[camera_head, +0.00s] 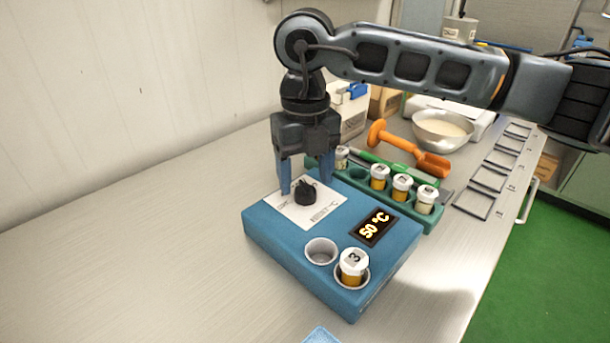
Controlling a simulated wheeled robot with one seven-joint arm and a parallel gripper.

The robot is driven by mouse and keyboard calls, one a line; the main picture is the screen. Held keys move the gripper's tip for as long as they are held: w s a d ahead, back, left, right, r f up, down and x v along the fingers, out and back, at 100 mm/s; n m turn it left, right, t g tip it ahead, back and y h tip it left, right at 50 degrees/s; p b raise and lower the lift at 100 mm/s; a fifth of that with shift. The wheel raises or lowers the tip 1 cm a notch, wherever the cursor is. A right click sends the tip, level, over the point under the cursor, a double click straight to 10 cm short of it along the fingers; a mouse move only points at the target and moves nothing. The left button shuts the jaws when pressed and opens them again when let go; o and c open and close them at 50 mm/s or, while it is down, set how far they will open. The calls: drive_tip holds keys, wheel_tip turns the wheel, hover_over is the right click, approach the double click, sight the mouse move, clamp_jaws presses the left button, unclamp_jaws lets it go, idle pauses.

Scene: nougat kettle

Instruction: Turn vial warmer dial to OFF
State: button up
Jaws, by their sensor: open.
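The vial warmer (275,239) is a blue box on the metal bench. Its black dial (305,192) sits on a white label plate (320,209) at the back left of its top. The dial's pointer and the label text are too small to read. The display (374,227) shows 50 °C. My gripper (307,186) points down with its blue fingers open, one on each side of the dial. I cannot tell whether either finger touches it. A vial marked 3 (353,264) stands in the front right well, and the well beside it (321,251) is empty.
A green rack (431,220) with several orange vials stands just behind the warmer. An orange scoop (405,146), a bowl of pale powder (443,129) and boxes lie farther back. Several flat frames (473,203) line the right edge. The bench's left side is clear.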

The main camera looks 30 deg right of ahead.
drive_tip(key=shift+f, duration=0.6)
drive_tip(key=c, duration=1.1)
